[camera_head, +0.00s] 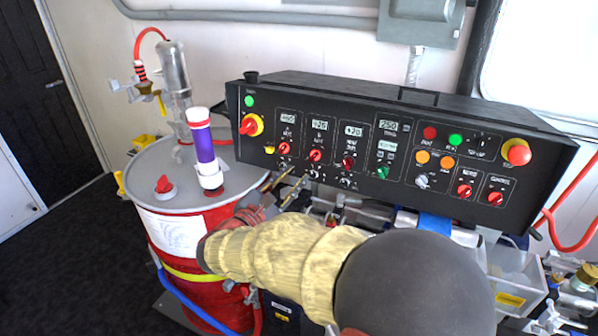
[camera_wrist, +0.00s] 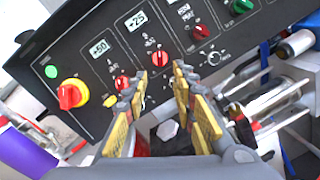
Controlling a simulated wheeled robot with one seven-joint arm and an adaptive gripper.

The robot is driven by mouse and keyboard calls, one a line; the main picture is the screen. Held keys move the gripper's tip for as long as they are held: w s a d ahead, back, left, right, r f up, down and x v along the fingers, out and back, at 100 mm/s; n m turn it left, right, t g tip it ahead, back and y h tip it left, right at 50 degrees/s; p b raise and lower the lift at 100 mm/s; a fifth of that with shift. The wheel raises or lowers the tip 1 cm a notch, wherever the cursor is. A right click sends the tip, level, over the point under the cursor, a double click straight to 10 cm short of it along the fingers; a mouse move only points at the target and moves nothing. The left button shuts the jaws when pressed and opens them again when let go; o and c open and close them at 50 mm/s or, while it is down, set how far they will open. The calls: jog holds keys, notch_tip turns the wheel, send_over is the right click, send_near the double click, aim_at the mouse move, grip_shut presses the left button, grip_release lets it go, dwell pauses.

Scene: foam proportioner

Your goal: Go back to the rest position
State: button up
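My gripper (camera_head: 284,186) is in front of the lower left edge of the black control panel (camera_head: 318,105), with my arm reaching in from the lower right. In the wrist view my gripper (camera_wrist: 160,74) has its two yellow-padded fingers apart, with nothing between them. The fingertips point at the panel's lower row of knobs. A red knob (camera_wrist: 160,58) shows just beyond the gap between the tips. I cannot tell whether the tips touch the panel. Small parts below the panel are partly hidden by my arm.
A red drum (camera_head: 213,235) with a grey lid stands left of the panel, bearing a purple-and-white cylinder (camera_head: 205,150) and a clear cylinder (camera_head: 175,75). Hoses and fittings crowd the lower right. Dark floor (camera_head: 65,245) is clear at left.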

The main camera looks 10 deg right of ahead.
jog(key=shift+s+a, duration=0.25)
